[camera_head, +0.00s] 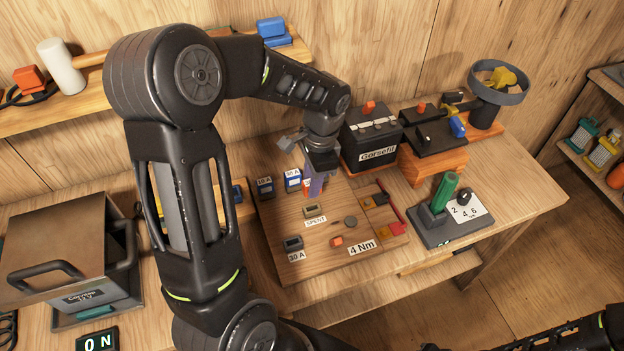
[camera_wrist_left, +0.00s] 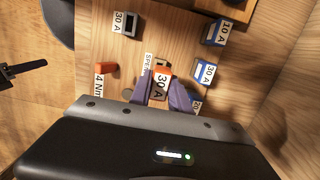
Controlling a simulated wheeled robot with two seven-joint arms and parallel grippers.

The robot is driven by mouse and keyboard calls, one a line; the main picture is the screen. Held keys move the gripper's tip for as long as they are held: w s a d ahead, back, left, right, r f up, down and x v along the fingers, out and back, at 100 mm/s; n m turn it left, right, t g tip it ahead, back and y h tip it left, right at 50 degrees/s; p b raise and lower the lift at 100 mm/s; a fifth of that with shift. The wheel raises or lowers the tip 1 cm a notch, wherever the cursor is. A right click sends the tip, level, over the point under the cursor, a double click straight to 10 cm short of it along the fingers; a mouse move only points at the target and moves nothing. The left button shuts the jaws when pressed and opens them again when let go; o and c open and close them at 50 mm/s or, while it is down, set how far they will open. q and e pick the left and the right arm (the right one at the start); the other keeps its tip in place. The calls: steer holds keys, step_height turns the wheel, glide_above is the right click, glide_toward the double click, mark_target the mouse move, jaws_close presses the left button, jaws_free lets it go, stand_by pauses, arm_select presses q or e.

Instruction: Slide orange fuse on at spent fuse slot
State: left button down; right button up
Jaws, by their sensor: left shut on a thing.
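My left gripper (camera_head: 314,188) reaches down over the wooden board and is shut on the orange fuse (camera_wrist_left: 161,86), which carries a 30 A label. In the left wrist view the fuse sits between the two purple fingertips. The slot marked SPENT (camera_head: 314,210) is a small tan block just below the gripper in the head view. In the left wrist view the fuse overlaps that slot (camera_wrist_left: 162,63), and I cannot tell whether they touch. My right gripper is not in view; only part of its arm shows at the lower right.
The board also holds 10 A (camera_head: 265,187) and 30 A (camera_head: 292,180) blue blocks, a dark slot (camera_head: 292,243), an orange piece (camera_head: 337,241) and a grey disc (camera_head: 350,221). A black battery (camera_head: 370,135) stands behind. A green-handled device (camera_head: 445,192) stands at the right.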

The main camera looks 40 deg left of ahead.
arm_select(q)
steer(key=shift+f+b, duration=1.1)
steer(key=shift+f, duration=0.7)
steer(key=shift+f+b, duration=1.1)
steer(key=shift+f, duration=0.4)
steer(key=c, duration=1.1)
jaws_free()
steer(key=shift+c, duration=0.2)
steer(key=r, duration=0.8)
steer(key=shift+w+d+b, duration=0.25)
steer(key=shift+w+b, duration=0.1)
steer(key=shift+w, duration=0.05)
